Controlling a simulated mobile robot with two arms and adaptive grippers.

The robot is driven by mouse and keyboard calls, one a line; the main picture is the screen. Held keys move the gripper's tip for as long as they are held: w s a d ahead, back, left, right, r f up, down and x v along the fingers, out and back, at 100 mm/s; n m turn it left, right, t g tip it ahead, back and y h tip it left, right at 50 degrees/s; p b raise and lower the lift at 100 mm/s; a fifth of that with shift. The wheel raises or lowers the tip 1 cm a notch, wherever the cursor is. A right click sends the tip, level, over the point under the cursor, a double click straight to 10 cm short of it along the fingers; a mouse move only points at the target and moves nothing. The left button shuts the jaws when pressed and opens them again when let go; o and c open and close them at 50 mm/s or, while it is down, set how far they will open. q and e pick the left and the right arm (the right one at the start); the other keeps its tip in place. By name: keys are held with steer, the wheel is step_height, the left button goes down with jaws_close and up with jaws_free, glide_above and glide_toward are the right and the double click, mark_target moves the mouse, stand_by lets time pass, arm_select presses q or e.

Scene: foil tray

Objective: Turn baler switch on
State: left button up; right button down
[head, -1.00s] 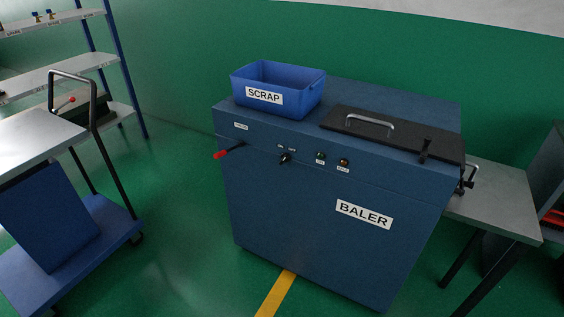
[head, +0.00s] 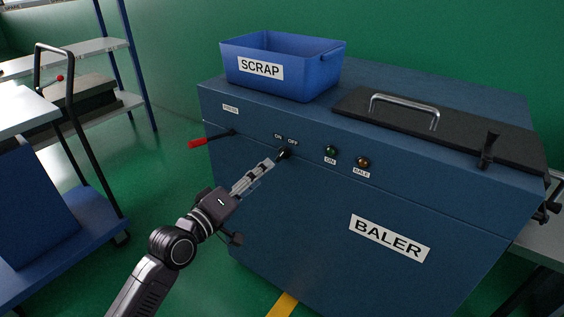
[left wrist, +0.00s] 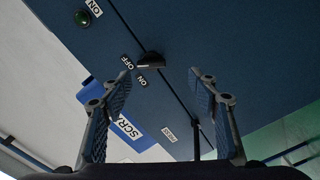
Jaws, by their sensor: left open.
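The blue baler (head: 300,210) stands in front of me with a BALER label on its front. Its black rotary switch (head: 284,153) sits below the ON and OFF labels on the front panel. The knob appears to tilt toward OFF. In the left wrist view the switch (left wrist: 151,61) lies ahead of the fingers, near the gap's upper middle. My left gripper (head: 268,164) points at the switch from the lower left, close to it. In the left wrist view the gripper (left wrist: 160,85) is open with nothing between its fingers. My right gripper is not in view.
A red-tipped lever (head: 197,143) sticks out left of the switch. A green ON light (head: 331,150) and an amber BALE button (head: 363,162) are to the right. A blue SCRAP bin (head: 325,72) and a black lid (head: 455,128) are on top. A blue cart (head: 100,228) stands left.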

mark_target(279, 157)
arm_select(q)
steer(key=x, duration=0.3)
steer(key=r+b+x, duration=0.1)
steer(key=x, duration=0.2)
steer(key=shift+d+r, duration=0.2)
steer(key=shift+d, duration=0.1)
steer(key=shift+x, duration=0.75)
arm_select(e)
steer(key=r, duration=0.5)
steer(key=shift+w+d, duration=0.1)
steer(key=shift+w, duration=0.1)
arm_select(q)
steer(key=c, duration=1.2)
steer(key=shift+o, duration=0.2)
